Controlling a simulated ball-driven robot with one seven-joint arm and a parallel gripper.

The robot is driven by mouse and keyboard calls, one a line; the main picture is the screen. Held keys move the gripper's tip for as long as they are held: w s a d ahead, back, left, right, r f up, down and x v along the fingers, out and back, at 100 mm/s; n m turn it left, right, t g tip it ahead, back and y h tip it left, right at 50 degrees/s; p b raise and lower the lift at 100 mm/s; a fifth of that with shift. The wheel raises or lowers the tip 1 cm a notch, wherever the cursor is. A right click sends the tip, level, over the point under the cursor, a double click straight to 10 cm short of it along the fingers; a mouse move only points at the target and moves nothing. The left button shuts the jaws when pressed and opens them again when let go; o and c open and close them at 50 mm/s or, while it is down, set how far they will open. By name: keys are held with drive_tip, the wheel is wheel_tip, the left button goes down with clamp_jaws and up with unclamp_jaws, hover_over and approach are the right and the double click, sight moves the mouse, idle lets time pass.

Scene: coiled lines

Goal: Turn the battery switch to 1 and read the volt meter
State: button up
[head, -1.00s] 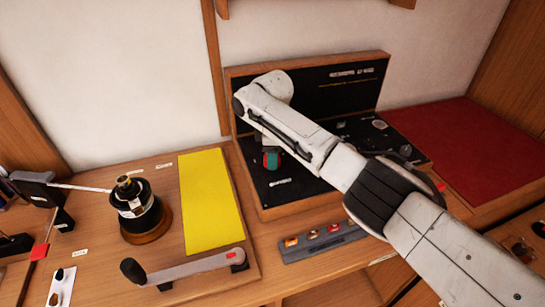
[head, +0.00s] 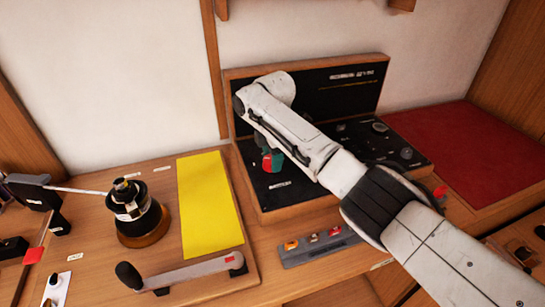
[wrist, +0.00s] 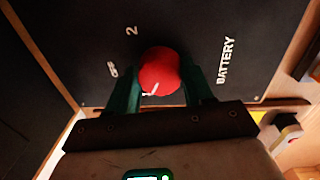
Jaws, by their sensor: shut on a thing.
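The battery switch is a round red knob (wrist: 159,72) on a black panel, with a white pointer mark near its lower edge in the wrist view. The labels OFF and 2 are beside it, and BATTERY (wrist: 226,60) is printed to its right. I cannot make out a 1. My gripper (wrist: 158,84) has green fingers shut on the knob, one on each side. In the head view my gripper (head: 272,160) is low over the left part of the black panel (head: 262,203). I cannot identify the volt meter; my arm covers much of the panel.
Dark round dials (head: 380,127) sit on the panel right of my arm. A grey strip with small coloured parts (head: 313,239) lies in front. To the left are a yellow sheet (head: 208,200), a lever handle (head: 195,272) and a black-and-brass winch (head: 138,215). A red mat (head: 485,150) lies right.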

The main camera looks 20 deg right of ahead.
drive_tip(key=o, duration=1)
drive_tip(key=shift+o, duration=0.2)
wheel_tip(320, 180, up, 11)
drive_tip(key=shift+s+b, duration=0.3)
drive_tip(key=shift+b, duration=0.15)
drive_tip(key=shift+f, duration=0.1)
